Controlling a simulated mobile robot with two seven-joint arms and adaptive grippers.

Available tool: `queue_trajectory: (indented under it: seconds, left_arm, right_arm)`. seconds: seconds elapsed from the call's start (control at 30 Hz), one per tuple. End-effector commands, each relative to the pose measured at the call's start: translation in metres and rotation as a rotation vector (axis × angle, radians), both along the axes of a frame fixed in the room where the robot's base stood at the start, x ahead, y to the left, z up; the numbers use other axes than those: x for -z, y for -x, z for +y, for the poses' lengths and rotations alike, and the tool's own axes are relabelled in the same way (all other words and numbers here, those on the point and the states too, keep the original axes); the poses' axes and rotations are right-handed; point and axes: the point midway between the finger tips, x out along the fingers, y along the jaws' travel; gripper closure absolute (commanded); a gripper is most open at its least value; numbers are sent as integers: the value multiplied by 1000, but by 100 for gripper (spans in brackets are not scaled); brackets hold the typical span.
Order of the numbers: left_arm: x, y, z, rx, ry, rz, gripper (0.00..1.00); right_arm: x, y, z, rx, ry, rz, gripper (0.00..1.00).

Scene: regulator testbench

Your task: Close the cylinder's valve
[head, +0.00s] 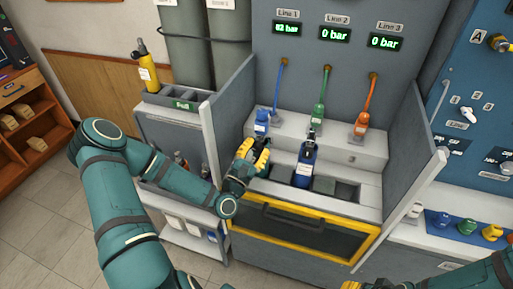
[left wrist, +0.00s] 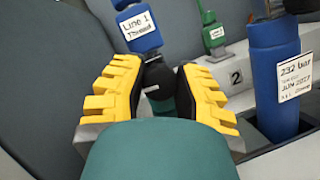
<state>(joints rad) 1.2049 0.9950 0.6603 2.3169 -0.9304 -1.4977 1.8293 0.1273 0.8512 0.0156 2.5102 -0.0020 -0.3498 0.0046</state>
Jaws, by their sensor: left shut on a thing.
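The blue cylinder (head: 305,170) stands upright in a slot of the bench, with a dark valve (head: 311,136) on top. In the left wrist view the cylinder (left wrist: 275,80) is at the right, labelled 232 bar, and its top is cut off. My left gripper (head: 257,158) is left of the cylinder, apart from it. Its yellow fingers are shut on a dark piece (left wrist: 155,85) with a small white label. This piece is just below the blue Line 1 fitting (left wrist: 138,25); whether they join is unclear. My right gripper (head: 362,285) barely shows at the bottom edge.
Green (head: 319,115) and orange (head: 362,122) fittings hang at the other lines. Grey side walls (head: 229,108) flank the bench. A yellow cylinder (head: 146,70) stands at the left. Bench slots (head: 346,190) right of the blue cylinder look empty.

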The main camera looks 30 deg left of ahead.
Motion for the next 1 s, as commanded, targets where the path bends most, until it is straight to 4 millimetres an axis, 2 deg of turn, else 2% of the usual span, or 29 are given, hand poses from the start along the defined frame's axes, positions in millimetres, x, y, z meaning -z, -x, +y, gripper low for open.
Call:
queue_trajectory:
  seconds: [1.0]
  left_arm:
    - [-1, -1, -1, 2, -943, 224, 100]
  right_arm:
    - [-26, -2, 0, 7, 1, -5, 53]
